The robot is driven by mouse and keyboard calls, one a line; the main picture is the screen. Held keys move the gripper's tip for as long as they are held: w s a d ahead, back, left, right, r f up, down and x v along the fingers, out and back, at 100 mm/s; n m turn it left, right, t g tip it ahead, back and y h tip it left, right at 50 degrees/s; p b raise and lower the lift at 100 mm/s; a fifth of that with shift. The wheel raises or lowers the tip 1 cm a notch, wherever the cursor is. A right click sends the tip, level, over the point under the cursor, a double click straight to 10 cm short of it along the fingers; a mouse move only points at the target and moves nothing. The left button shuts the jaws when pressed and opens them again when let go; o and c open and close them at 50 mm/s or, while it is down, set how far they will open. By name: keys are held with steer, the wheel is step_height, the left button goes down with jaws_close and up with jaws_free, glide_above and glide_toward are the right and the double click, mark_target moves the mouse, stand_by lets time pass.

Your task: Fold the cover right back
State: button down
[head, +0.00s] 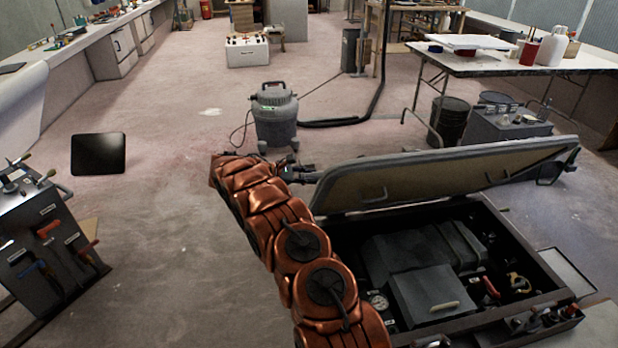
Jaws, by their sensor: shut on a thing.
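The cover (450,172) is a long grey padded lid with a tan underside. It stands raised and tilted above a dark open box (540,270), with its underside facing me. Inside the box are grey machine housings (425,260), a round gauge (378,301) and some small fittings. My gripper (303,173) is at the left end of the cover, shut on its edge; the fingertips are small and partly hidden by my copper-coloured arm. The arm also hides part of the box's left side.
A grey shop vacuum (274,115) with a black hose stands beyond my gripper. A grey tool cabinet (45,240) and a black panel (98,153) are at left. A white table (500,62), a dark drum (450,120) and another grey unit (508,125) stand behind the cover.

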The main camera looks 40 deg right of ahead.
steer(key=shift+w+a, duration=0.1)
steer(key=c, duration=1)
jaws_free()
steer(key=v, duration=1.2)
steer(key=shift+f, duration=0.15)
